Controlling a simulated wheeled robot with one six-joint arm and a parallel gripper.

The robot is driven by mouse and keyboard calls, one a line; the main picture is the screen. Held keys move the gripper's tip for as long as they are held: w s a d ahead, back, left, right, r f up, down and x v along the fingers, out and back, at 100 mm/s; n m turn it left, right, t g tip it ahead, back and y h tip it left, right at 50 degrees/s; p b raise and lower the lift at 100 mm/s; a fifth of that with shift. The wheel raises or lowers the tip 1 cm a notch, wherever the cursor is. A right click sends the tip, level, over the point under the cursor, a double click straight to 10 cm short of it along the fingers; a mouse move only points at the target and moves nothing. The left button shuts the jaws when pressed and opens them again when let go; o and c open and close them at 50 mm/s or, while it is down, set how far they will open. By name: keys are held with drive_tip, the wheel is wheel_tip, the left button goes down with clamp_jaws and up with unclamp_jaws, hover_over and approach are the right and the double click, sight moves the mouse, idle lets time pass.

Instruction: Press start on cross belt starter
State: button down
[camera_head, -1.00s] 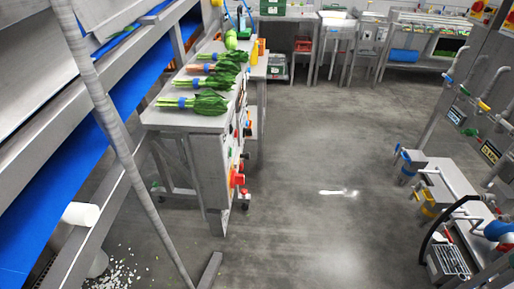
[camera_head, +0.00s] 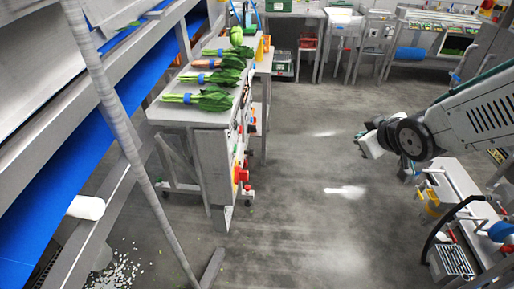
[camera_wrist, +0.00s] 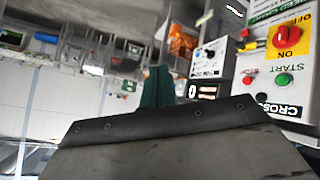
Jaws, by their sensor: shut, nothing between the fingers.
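The starter box labelled CROSS (camera_wrist: 300,70) is at the right of the wrist view, upside down and cut by the picture's edge. My gripper (camera_head: 366,144) is shut and empty at the right of the head view, raised over the floor aisle. It is apart from the bench. I cannot make out this box surely in the head view.
Another control box with a black knob (camera_wrist: 209,54) sits left of the starter. A steel bench (camera_head: 190,112) with several leafy bunches stands left of centre. A low steel bench (camera_head: 465,190) is at right. The floor (camera_head: 300,210) between is clear.

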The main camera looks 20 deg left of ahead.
sight(235, 148)
drive_tip(key=s+a+f+n+y, duration=0.1)
drive_tip(key=a+f+n+y, duration=0.2)
drive_tip(key=a, duration=0.6)
drive_tip(key=s+a+f+n+g+y, duration=0.1)
drive_tip(key=a+f+y, duration=0.4)
drive_tip(key=a, duration=0.5)
drive_tip(key=s+n, duration=0.1)
drive_tip(key=n, duration=0.1)
drive_tip(key=shift+s+a+n+g, duration=0.15)
drive_tip(key=shift+n+g, duration=0.15)
drive_tip(key=shift+n, duration=0.1)
drive_tip(key=shift+a, duration=0.1)
drive_tip(key=s+a, duration=0.2)
drive_tip(key=a, duration=0.6)
drive_tip(key=shift+a, duration=0.2)
drive_tip(key=shift+a, duration=0.15)
drive_tip(key=shift+s+a, duration=0.1)
drive_tip(key=shift+a, duration=0.15)
